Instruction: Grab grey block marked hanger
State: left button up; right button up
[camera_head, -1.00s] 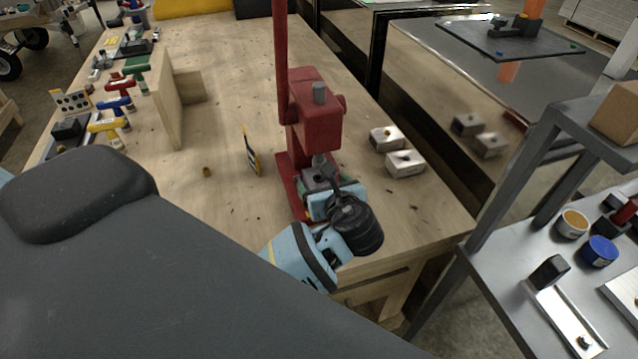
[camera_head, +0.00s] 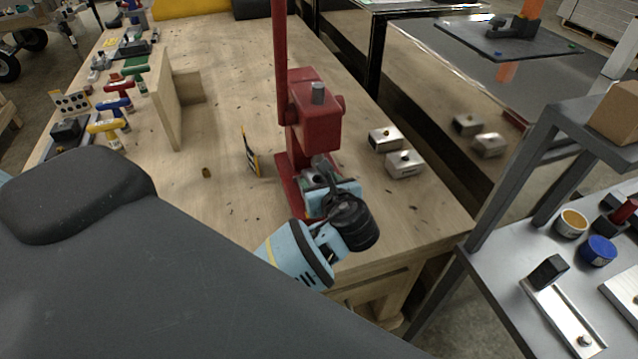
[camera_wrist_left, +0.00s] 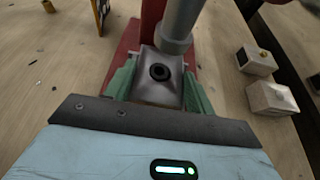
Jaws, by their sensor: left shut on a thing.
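A grey metal block with a dark round hole (camera_wrist_left: 158,76) sits at the foot of the red press (camera_head: 316,122), under its ram. In the left wrist view, my left gripper (camera_wrist_left: 160,90) has its green fingers on both sides of this block, shut on it. In the head view the left gripper (camera_head: 328,185) is at the press base and its wrist hides much of the block. No hanger marking is readable on it. My right gripper is in neither view.
Two similar grey blocks, one (camera_head: 404,164) in front of the other (camera_head: 385,139), stand on the bench (camera_head: 225,130) right of the press. A small upright card (camera_head: 250,152) stands to its left. A grey shelf cart (camera_head: 490,285) is at the right.

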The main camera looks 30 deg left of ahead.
pick_arm(q)
jog(key=shift+r, duration=0.15)
jog(key=shift+r, duration=1.75)
jog(key=s+d+r, duration=0.1)
jog(key=s+d, duration=0.3)
jog(key=s, duration=1.1)
jog(key=shift+s+r, duration=0.15)
jog(key=shift+s, duration=0.1)
